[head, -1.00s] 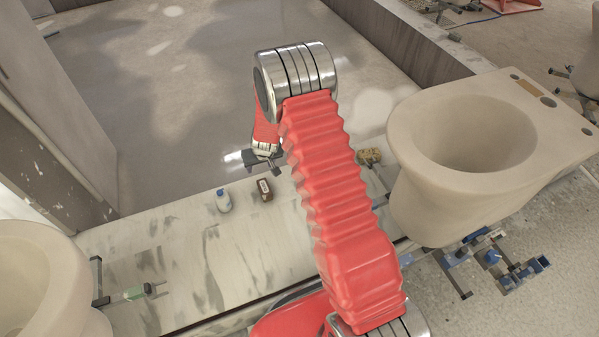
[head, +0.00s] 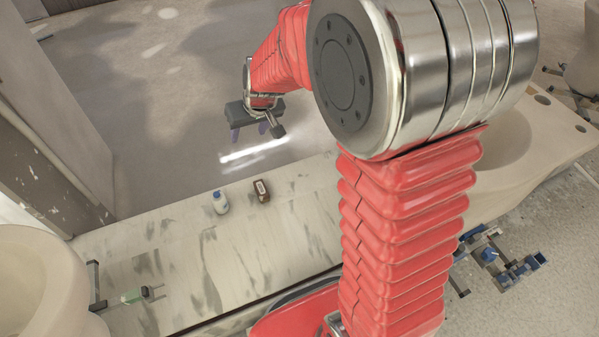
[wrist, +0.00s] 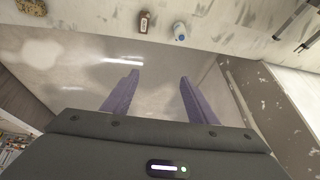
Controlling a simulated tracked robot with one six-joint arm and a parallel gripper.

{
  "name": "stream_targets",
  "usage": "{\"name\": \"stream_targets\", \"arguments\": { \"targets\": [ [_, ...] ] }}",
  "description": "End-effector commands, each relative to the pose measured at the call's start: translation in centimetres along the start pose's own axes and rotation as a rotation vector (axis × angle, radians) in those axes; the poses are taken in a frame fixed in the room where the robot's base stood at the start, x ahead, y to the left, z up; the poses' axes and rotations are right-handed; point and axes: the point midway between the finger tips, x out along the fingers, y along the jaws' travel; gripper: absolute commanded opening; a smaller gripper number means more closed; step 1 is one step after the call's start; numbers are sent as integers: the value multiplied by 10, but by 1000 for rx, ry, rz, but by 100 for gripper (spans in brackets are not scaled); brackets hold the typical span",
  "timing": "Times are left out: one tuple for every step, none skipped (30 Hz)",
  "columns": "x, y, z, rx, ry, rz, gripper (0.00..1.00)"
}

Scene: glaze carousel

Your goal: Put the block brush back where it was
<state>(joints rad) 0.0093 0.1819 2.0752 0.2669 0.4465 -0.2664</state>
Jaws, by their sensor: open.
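A small brown block-like thing with a pale patch (head: 262,190) is on the pale streaked ledge, near its far edge. It may be the block brush, but I cannot tell for sure. It also shows at the top of the wrist view (wrist: 144,22). My gripper (head: 249,131) is beyond the ledge, above the grey floor area, apart from the brown thing. In the wrist view my gripper's two purple fingers (wrist: 159,77) are spread, with nothing between them.
A small white bottle with a blue cap (head: 221,203) stands left of the brown thing. A tan sponge-like lump (wrist: 30,7) shows in the wrist view. Blue fittings (head: 490,255) lie low right. Bare ledge (head: 180,250) lies between.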

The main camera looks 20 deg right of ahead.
Motion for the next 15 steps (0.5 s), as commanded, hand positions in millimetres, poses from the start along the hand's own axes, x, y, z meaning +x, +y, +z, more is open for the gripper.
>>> {"name": "stream_targets", "arguments": {
  "targets": [
    [-15,-2,2,-3,6,0,53],
    [-23,-3,5,-4,8,1,53],
    [-33,-4,8,-5,8,1,53],
    [-40,-5,11,-5,9,1,53],
    [-48,-6,14,-6,10,2,53],
    [-58,-7,18,-8,11,3,53],
    [-65,-8,21,-8,12,5,53],
    [-72,-8,25,-8,12,5,53],
    [-81,-9,29,-9,13,7,53],
    [-88,-10,32,-10,14,8,53],
    [-94,-10,36,-10,14,10,53],
    [-103,-11,41,-10,15,12,53],
    [-110,-12,45,-10,16,14,53],
    [-116,-12,49,-11,16,15,53],
    [-124,-13,55,-12,18,18,53]
  ]
}}
